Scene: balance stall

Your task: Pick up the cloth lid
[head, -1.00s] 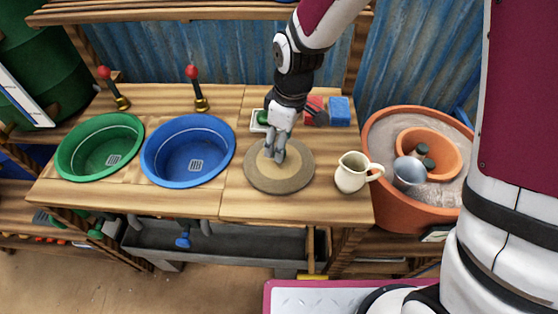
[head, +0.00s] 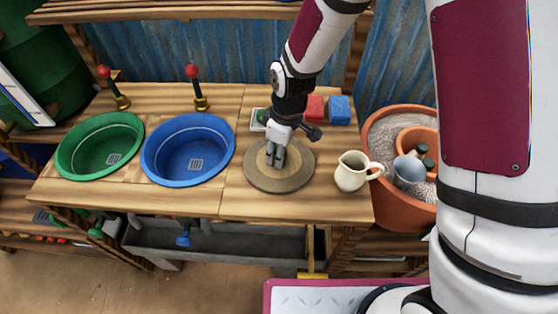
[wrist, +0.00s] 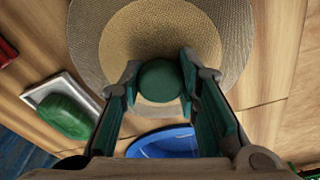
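The cloth lid is a round, tan woven disc (head: 297,178) lying flat on the right part of the wooden counter. In the wrist view the lid (wrist: 235,50) shows a paler inner circle and a round dark green knob (wrist: 160,80) at its middle. My gripper (head: 274,163) points down over the middle of the lid. In the wrist view its two fingers (wrist: 159,75) stand on either side of the knob and look open. Firm contact with the knob cannot be made out. The gripper hides the knob in the head view.
A cream jug (head: 351,172) stands close right of the lid. A blue basin (head: 188,150) and a green basin (head: 100,146) are to the left. Behind are a green lump in a white dish (wrist: 68,115), a red block (head: 315,108) and a blue block (head: 339,110).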

